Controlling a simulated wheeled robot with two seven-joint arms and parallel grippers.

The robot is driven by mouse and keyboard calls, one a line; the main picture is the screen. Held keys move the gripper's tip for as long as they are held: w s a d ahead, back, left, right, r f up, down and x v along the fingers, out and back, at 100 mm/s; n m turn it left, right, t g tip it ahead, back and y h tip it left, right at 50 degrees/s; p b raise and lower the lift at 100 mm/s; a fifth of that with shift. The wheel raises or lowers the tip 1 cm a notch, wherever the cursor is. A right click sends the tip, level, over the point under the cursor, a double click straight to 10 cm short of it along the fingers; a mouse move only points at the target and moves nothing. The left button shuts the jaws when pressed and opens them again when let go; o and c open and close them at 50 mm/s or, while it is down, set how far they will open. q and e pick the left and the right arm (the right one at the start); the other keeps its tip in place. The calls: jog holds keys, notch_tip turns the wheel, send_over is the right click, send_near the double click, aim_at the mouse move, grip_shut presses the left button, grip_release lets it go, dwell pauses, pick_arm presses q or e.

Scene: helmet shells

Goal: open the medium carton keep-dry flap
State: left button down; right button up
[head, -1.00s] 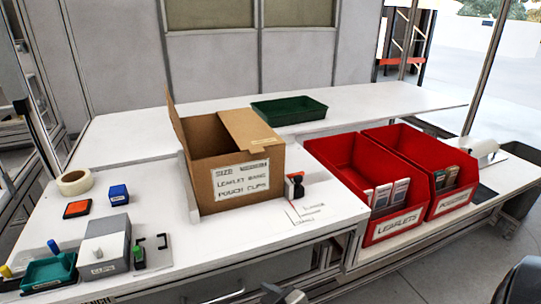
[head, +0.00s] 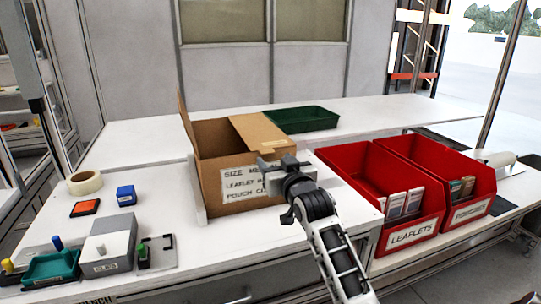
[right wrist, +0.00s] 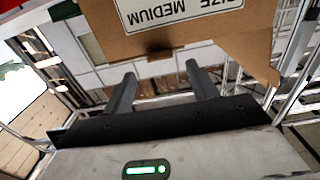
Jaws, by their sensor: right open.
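The brown medium carton (head: 218,139) stands on the white bench, its top partly open. One flap (head: 186,122) stands up at its left side. Another flap (head: 259,132) lies across the right part of the top, slanting down to the right. My right gripper (head: 282,163) is open and empty in front of the carton's front right, covering part of its white label (head: 240,186). In the right wrist view, the two fingers (right wrist: 161,82) are apart, with cardboard (right wrist: 215,50) and its "SIZE MEDIUM" label beyond them. Contact cannot be told. My left gripper is out of view.
Two red bins (head: 402,238) with leaflets and pouches stand right of the carton. A green tray (head: 302,120) lies behind it. Tape roll (head: 84,183), blue block (head: 126,196), orange pad (head: 85,208) and grey box (head: 108,245) sit at left. Bench front centre is clear.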

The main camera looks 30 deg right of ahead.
aim_at(269, 153)
jog(key=shift+x, duration=2.3)
